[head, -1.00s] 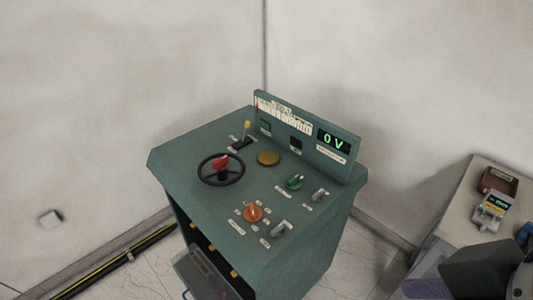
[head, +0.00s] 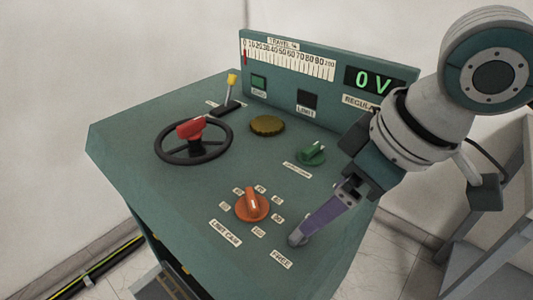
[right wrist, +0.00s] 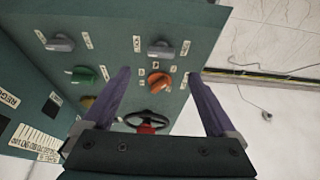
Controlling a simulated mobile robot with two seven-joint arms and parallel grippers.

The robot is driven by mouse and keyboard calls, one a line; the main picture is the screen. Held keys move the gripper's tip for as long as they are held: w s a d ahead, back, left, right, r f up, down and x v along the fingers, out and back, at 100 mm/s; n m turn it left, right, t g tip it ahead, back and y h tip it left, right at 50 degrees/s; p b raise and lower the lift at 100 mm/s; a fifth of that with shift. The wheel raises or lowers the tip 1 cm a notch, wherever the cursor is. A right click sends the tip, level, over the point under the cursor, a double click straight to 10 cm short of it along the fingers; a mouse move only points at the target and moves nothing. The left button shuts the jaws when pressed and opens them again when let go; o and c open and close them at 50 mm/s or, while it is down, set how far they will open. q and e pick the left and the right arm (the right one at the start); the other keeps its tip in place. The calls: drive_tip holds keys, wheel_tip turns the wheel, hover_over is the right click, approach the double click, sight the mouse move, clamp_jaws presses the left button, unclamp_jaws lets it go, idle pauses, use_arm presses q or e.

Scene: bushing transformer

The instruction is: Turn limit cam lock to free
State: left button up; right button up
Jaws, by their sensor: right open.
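The lock knob, a grey lever knob (right wrist: 160,48), sits beside the orange dial on the green desk top (head: 130,135). In the head view my right gripper's finger covers most of this knob, above the FREE label (head: 282,260). My right gripper (head: 300,236) points down at the knob with purple fingers. In the right wrist view the gripper (right wrist: 158,75) is open, its fingers apart, with the knob and orange dial seen in the gap between them. I cannot tell whether a finger touches the knob. My left gripper is not in view.
The orange dial (head: 252,205) stands close to the right gripper. Also on the desk are a green knob (head: 311,153), a black handwheel (head: 228,140) with a red centre, a brass cap (head: 267,125) and a yellow-tipped lever (head: 232,80). Another grey knob (right wrist: 60,43) is beside the green one.

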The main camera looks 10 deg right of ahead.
sight(300, 233)
drive_tip(key=b+x, duration=0.1)
drive_tip(key=x, duration=0.7)
drive_tip(key=shift+a+f+b, duration=0.1)
drive_tip(key=shift+f+b, duration=0.2)
drive_tip(key=shift+f, duration=0.05)
drive_tip(key=shift+c, duration=0.2)
drive_tip(key=c, duration=1.3)
